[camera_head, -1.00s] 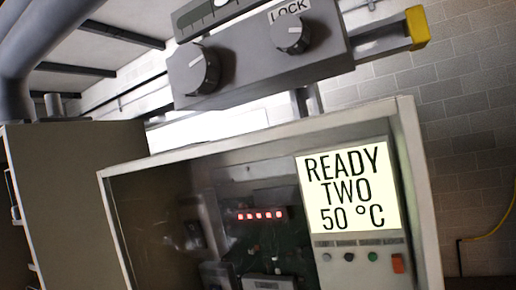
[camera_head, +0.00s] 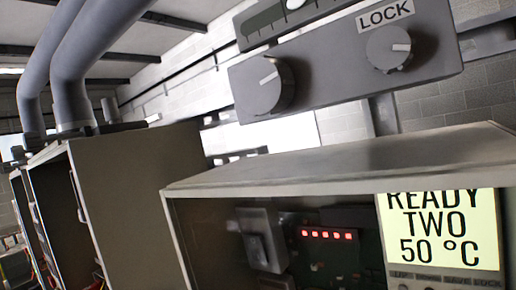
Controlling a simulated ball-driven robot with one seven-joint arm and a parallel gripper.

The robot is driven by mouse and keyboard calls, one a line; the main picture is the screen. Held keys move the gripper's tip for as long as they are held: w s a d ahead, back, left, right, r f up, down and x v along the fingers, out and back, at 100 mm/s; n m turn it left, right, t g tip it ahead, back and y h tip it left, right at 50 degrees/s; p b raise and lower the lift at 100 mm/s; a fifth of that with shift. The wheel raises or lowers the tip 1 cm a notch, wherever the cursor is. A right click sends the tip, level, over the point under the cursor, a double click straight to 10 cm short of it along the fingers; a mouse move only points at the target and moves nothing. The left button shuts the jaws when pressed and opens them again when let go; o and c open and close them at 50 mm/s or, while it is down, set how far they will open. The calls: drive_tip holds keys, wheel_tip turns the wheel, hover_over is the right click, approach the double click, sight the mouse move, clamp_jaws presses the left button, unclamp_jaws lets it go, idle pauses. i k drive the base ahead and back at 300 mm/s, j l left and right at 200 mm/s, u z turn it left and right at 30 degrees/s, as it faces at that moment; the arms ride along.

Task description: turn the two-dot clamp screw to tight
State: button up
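No screw with two dots can be made out in this view. A grey bar (camera_head: 335,85) above the open heater cabinet (camera_head: 335,167) carries a left knob (camera_head: 270,86) and a right knob (camera_head: 388,50). The right knob sits under a LOCK label (camera_head: 384,15). A slotted scale plate (camera_head: 285,22) with a white round marker lies above the bar, cut by the top edge. A lit display (camera_head: 440,230) in the cabinet reads READY TWO 50 °C. My gripper is not in view.
Inside the cabinet are a grey switch-like box (camera_head: 262,240) and a row of several red lights (camera_head: 328,235). A tall grey cabinet (camera_head: 130,200) stands at left, with thick grey pipes (camera_head: 75,75) above. Open space shows between the bar and the cabinet top.

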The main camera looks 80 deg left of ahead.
sight(18, 153)
drive_tip(key=k+l+u, duration=0.1)
drive_tip(key=u, duration=2.85)
